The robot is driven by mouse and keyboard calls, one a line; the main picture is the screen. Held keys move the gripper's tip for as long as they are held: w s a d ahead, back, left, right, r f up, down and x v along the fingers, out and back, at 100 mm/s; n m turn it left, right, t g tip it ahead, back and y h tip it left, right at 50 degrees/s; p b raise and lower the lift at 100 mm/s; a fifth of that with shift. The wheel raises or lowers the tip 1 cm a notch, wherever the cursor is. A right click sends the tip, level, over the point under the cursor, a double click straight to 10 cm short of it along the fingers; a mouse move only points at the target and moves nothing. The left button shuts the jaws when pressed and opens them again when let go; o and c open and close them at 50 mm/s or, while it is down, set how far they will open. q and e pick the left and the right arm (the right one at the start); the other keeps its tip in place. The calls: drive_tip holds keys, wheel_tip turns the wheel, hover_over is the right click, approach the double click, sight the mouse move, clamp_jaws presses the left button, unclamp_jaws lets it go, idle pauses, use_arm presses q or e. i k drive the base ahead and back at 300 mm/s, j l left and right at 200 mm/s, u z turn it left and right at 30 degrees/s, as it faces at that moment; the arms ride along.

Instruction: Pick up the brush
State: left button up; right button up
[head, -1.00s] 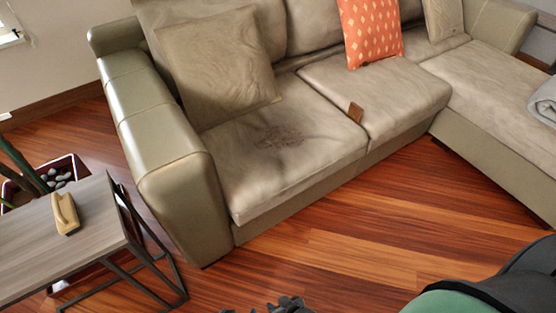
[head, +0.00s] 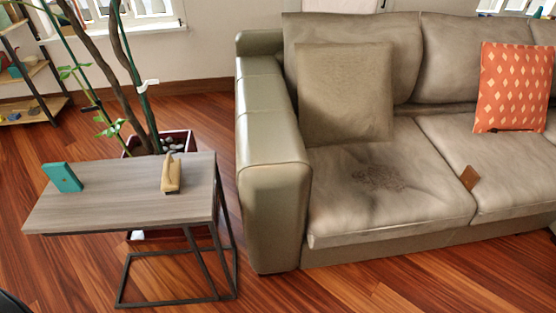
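The brush (head: 171,175) appears to be the tan, wooden-looking block with a raised handle. It rests near the right end of a grey wood-topped side table (head: 120,208). Its bristles cannot be made out. Neither of my grippers shows in the head view. A small dark shape at the bottom left corner is too cut off to identify.
A teal box-like item (head: 62,177) stands on the table's left part. A potted plant (head: 185,142) is behind the table. A beige sofa (head: 272,190) with a dark patch stands right. Wood floor (head: 60,285) is open in front.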

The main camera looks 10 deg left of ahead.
sight(170, 184)
drive_tip(key=l+u, duration=1.3)
